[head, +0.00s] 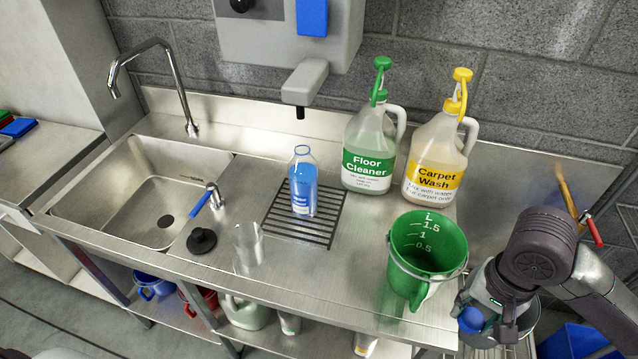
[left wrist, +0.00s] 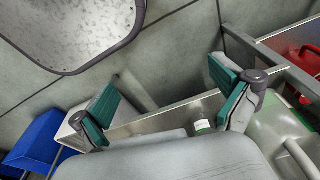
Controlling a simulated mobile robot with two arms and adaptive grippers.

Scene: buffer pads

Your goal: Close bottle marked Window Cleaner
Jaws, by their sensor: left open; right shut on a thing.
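A clear bottle of blue liquid (head: 302,185) stands upright on the black drain grate. Its top looks open, and its small label is too blurred to read. My right gripper (head: 484,312) is at the lower right, beyond the green measuring bucket and well apart from the bottle. It is shut on a small round blue object (head: 470,319), possibly a cap, largely hidden by the gripper. My left gripper (left wrist: 172,100) shows only in the left wrist view, open with nothing between its teal pads; the bottle is not in that view.
A Floor Cleaner jug (head: 370,150) and a Carpet Wash jug (head: 436,155) stand behind. The green measuring bucket (head: 427,252) is between bottle and right gripper. A clear cup (head: 247,246) and black disc-shaped piece (head: 201,241) stand front left. The dispenser (head: 303,82) overhangs the grate's back.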

